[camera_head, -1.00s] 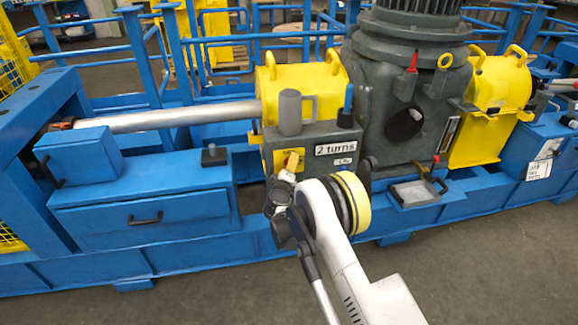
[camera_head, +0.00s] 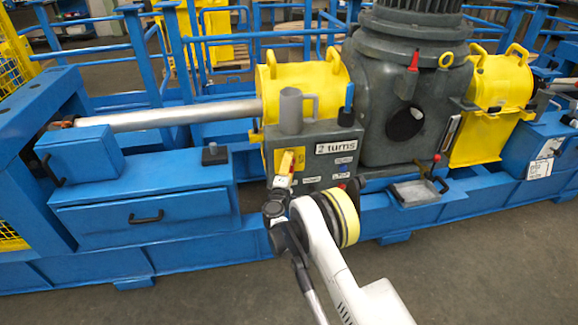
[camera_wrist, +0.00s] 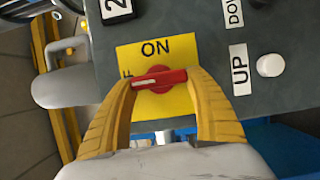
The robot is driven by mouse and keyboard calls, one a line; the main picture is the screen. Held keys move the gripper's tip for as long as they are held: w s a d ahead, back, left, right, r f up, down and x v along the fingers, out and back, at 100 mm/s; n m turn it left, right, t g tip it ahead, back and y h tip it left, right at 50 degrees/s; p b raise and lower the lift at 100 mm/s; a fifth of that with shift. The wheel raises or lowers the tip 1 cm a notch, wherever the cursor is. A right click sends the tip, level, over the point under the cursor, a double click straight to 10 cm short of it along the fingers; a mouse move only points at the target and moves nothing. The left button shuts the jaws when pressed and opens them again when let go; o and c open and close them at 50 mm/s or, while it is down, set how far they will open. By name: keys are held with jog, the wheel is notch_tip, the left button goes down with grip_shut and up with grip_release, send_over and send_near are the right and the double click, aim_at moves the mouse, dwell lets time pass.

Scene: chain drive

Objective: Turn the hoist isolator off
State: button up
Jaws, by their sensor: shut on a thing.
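The isolator's red knob (camera_wrist: 158,79) has a white mark and sits on a yellow plate (camera_wrist: 150,52) on the grey control box. The plate reads "ON" at the top in the wrist view. A partly hidden label ending in "F" shows at its left. The knob lies nearly level in that view, its white mark towards the "F". My gripper (camera_wrist: 160,88) is shut on the knob, with one yellow finger at each end. In the head view my gripper (camera_head: 282,178) is at the front of the grey box (camera_head: 325,160); the knob is hard to make out there.
White "UP" (camera_wrist: 239,70) and "DOWN" labels and a white round button (camera_wrist: 270,65) are right of the plate in the wrist view. In the head view a "2 turns" label (camera_head: 336,146) is on the box. A blue drawer unit (camera_head: 145,205) stands to the left.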

jog(key=o, duration=1.2)
jog(key=shift+c, duration=0.2)
jog(key=s+a, duration=0.1)
jog(key=s, duration=1.1)
jog(key=shift+a, duration=0.15)
